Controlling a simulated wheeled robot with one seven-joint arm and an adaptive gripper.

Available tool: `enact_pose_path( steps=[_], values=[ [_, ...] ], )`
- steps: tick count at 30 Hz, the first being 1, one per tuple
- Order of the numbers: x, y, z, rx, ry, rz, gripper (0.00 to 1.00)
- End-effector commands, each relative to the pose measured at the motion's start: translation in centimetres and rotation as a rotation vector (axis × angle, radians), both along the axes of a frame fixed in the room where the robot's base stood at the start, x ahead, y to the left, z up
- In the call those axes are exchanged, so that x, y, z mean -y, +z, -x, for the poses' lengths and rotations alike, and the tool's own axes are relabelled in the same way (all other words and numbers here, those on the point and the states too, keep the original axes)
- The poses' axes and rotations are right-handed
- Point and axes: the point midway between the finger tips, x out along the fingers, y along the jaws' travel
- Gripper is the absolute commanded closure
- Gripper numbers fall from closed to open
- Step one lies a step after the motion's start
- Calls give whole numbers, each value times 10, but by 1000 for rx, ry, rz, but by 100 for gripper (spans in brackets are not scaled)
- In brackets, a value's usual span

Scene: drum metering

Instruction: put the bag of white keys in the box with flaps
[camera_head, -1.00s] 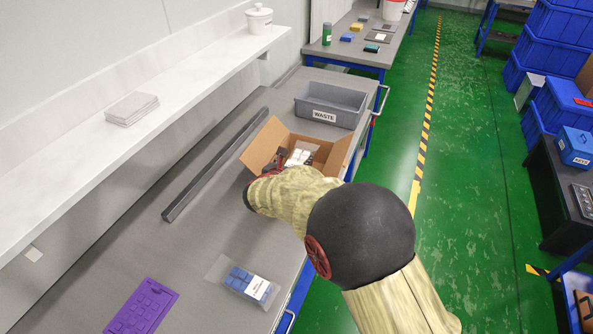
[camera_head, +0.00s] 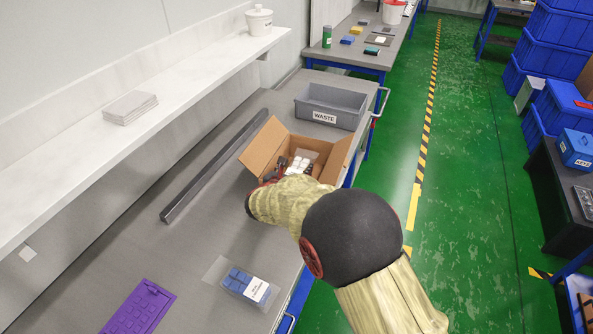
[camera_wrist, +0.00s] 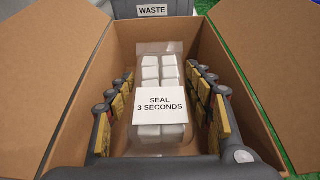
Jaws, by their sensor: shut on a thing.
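The bag of white keys (camera_wrist: 160,136) is clear, with white square keys and a label reading "SEAL 3 SECONDS". It lies inside the open cardboard box with flaps (camera_wrist: 215,26), between the box walls in the wrist view. In the head view the bag (camera_head: 301,164) shows partly inside the box (camera_head: 264,147). My gripper (camera_wrist: 165,105) is down in the box with its yellow-padded fingers on both sides of the bag, shut on it. Whether the bag touches the box floor is hard to tell. My arm hides the near side of the box in the head view.
A grey WASTE bin (camera_head: 332,104) stands just behind the box. A bag of blue keys (camera_head: 246,285) and a purple tray (camera_head: 139,307) lie at the front of the bench. A long dark bar (camera_head: 215,166) lies left of the box.

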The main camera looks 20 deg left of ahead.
Motion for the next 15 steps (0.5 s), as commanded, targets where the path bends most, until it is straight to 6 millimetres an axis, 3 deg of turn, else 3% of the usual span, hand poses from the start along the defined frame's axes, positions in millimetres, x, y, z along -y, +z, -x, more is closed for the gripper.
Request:
enact_pose_path(
  steps=[1, 4, 5, 15],
  values=[
    [2, -13, 3, -14, 0, 7, 79],
    [3, -15, 4, -17, 0, 8, 79],
    [3, -17, 4, -19, 0, 10, 46],
    [4, -21, 5, -24, -1, 13, 29]
  ],
)
